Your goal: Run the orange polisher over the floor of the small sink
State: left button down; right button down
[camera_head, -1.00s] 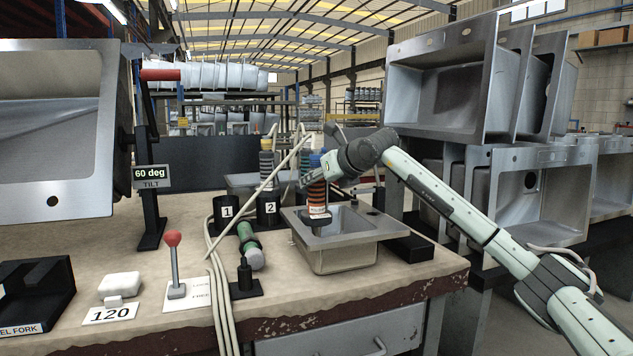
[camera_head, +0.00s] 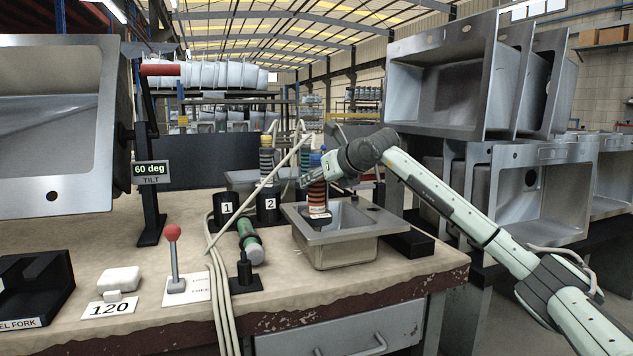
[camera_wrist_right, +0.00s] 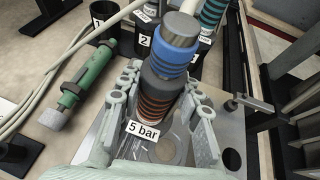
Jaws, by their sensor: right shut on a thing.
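The orange polisher (camera_head: 318,199) has orange and dark bands, a blue band higher up and a "5 bar" label; it also shows in the right wrist view (camera_wrist_right: 160,98). It stands about upright in the left part of the small sink (camera_head: 345,256), a steel basin at the bench's right. My right gripper (camera_head: 313,183) is shut on the polisher, with a finger on either side in the wrist view (camera_wrist_right: 160,112). The polisher's lower end is partly hidden, so I cannot tell whether it touches the sink floor. My left gripper is not in view.
Holders marked 1 (camera_head: 227,210) and 2 (camera_head: 268,208) stand left of the sink, one with a yellow-topped tool. A green tool (camera_head: 249,240) lies nearby. Pale hoses cross the bench. A red-knobbed lever (camera_head: 173,258) stands left. Large stacked sinks (camera_head: 440,95) are at right.

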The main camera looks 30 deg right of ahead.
jog(key=shift+s, duration=0.1)
jog(key=shift+s+a+b, duration=0.1)
jog(key=shift+s+b, duration=0.3)
jog(key=shift+b, duration=0.05)
jog(key=shift+s+a+b, duration=0.2)
jog(key=shift+s+b, duration=0.4)
jog(key=shift+s, duration=0.35)
jog(key=shift+s+a+b, duration=0.25)
jog(key=shift+s+b, duration=0.35)
jog(key=shift+s, duration=0.35)
jog(key=shift+s+r, duration=0.2)
notch_tip(320, 180, up, 16)
jog(key=p, duration=1.3)
